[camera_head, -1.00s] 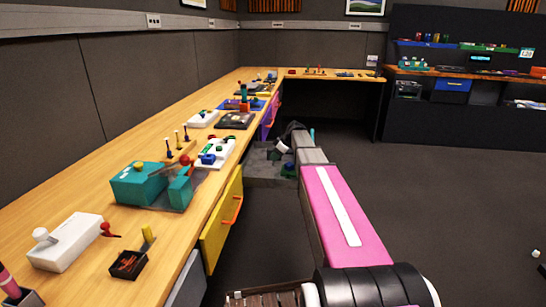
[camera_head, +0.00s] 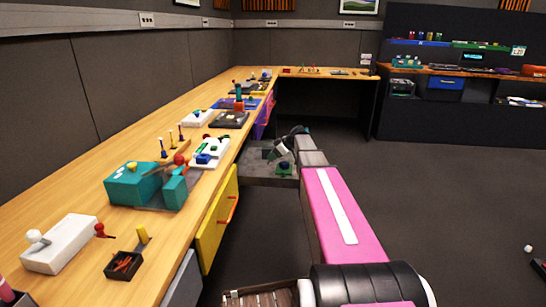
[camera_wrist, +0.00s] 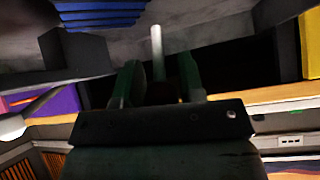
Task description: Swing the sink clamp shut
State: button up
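A grey sink-like tray (camera_head: 258,172) sits low beside the desk's inner edge, past the yellow drawer. A small dark green piece (camera_head: 285,168) shows at its right side; I cannot tell if it is part of the sink clamp. My gripper (camera_head: 281,149) hangs over the tray, small and partly hidden by my arm. In the wrist view my gripper (camera_wrist: 158,75) has its two green fingers apart. A pale upright rod (camera_wrist: 157,45) shows between or just beyond them; contact is not clear. The clamp's own shape and how far it is open cannot be made out.
The wooden desk (camera_head: 70,210) runs along the left with a teal box (camera_head: 135,187), a white lever box (camera_head: 60,243) and other devices. The yellow drawer front (camera_head: 217,222) stands out near my arm. Open floor (camera_head: 450,200) lies to the right.

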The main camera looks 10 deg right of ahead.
jog(key=shift+o, duration=0.9)
notch_tip(320, 180, up, 4)
jog(key=shift+r, duration=0.1)
jog(key=s+a+r, duration=0.5)
jog(key=a+r, duration=0.1)
jog(key=a, duration=0.4)
jog(key=shift+s+a+r, duration=0.15)
jog(key=shift+s+r, duration=0.05)
jog(key=shift+r, duration=0.2)
